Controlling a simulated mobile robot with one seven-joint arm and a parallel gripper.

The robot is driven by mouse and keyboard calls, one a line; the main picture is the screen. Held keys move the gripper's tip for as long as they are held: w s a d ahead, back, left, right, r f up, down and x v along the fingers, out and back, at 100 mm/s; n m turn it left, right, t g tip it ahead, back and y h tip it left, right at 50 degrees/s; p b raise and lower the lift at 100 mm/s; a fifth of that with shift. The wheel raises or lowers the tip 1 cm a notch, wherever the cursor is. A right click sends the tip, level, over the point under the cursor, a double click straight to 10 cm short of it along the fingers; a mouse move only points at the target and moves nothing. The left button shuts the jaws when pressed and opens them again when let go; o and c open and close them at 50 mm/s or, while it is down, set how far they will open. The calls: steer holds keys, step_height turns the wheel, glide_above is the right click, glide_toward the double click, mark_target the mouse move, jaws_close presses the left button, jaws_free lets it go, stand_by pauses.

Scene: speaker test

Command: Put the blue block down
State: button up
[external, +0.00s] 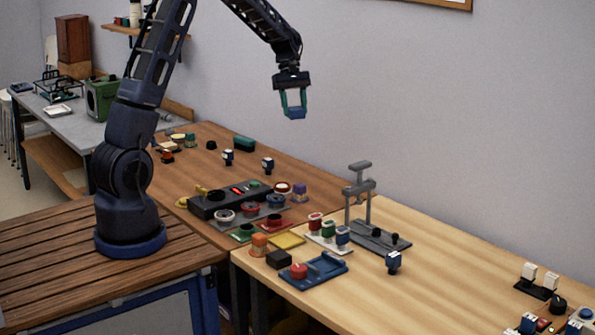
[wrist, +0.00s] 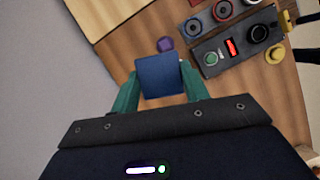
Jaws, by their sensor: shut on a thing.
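The blue block (wrist: 160,76) is between the teal fingers of my gripper (wrist: 160,92) in the wrist view. In the external view my gripper (external: 293,103) is high above the wooden tables, shut on the blue block (external: 295,113), which shows at the fingertips. The block hangs clear of the surfaces, with the wall behind it.
Below is a brown table (external: 215,165) with a black device (external: 230,199) bearing a red display and several round parts. A pale table (external: 440,255) adjoins it, with a grey press-like stand (external: 360,205) and a blue tray (external: 330,268). Bare wood shows right of the stand.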

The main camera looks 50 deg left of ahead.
steer(key=d+m+g+y, duration=0.2)
steer(key=d+m, duration=0.6)
steer(key=d, duration=3.3)
steer(key=m+g+y, duration=0.1)
steer(key=m+y, duration=0.1)
steer(key=m, duration=0.4)
glide_above(416, 319)
steer(key=w, duration=0.2)
step_height(416, 319, down, 5)
steer(key=f, duration=2)
steer(key=shift+s+f, duration=0.15)
steer(key=shift+s, duration=0.05)
steer(key=shift+f, duration=0.1)
